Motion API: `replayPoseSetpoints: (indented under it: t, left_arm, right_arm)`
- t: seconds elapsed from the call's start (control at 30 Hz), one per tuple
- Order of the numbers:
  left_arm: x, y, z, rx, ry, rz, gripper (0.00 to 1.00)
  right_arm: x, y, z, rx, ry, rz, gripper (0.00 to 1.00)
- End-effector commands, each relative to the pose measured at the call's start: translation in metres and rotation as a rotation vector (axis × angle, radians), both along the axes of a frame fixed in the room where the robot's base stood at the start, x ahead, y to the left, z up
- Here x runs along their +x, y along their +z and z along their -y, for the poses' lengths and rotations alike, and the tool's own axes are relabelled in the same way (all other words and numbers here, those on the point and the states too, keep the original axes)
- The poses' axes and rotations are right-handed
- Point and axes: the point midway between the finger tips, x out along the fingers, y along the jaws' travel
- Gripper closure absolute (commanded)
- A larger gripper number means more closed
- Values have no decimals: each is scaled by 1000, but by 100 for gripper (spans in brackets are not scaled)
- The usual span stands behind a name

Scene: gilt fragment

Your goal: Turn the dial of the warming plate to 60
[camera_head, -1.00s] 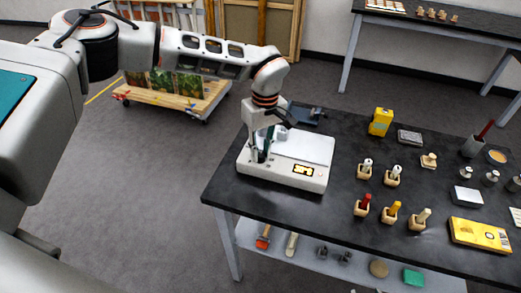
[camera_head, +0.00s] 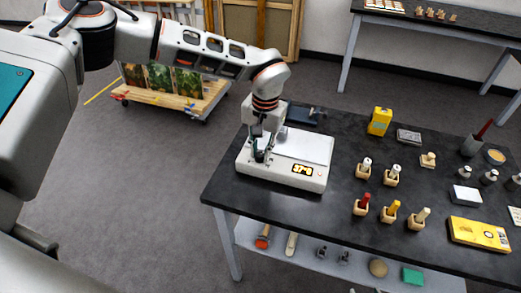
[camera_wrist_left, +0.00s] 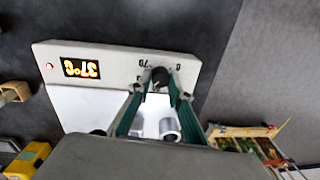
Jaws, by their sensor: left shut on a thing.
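The warming plate (camera_head: 305,147) is a white box with a flat pale top, near the left end of the black table. Its display (camera_head: 302,169) glows yellow and appears to read 37 °C; it also shows in the left wrist view (camera_wrist_left: 80,67). The dial, a small black knob (camera_wrist_left: 160,76), sits on the plate's front strip, with small printed figures around it. My left gripper (camera_head: 260,158) points down over that strip. In the left wrist view its green-edged fingers (camera_wrist_left: 160,84) are shut on the dial, one on each side. My right gripper is not in view.
A silvery cylinder (camera_wrist_left: 170,128) shows by the fingers in the left wrist view. Right of the plate stand a yellow box (camera_head: 380,121), several bottles in wooden holders (camera_head: 361,207) and a yellow pack (camera_head: 479,234). The black table (camera_head: 300,208) is bare before the plate.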

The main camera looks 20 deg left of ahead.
Motion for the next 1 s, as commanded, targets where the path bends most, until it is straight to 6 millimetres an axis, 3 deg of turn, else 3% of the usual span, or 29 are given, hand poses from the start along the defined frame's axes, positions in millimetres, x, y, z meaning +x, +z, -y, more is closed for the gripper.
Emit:
replayPoseSetpoints:
  t: [0.43,1.0]
  left_arm:
    - [1,1,1,-1,-250,4,100]
    - [1,1,1,-1,-294,4,100]
  right_arm:
    - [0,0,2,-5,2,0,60]
    - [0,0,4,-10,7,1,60]
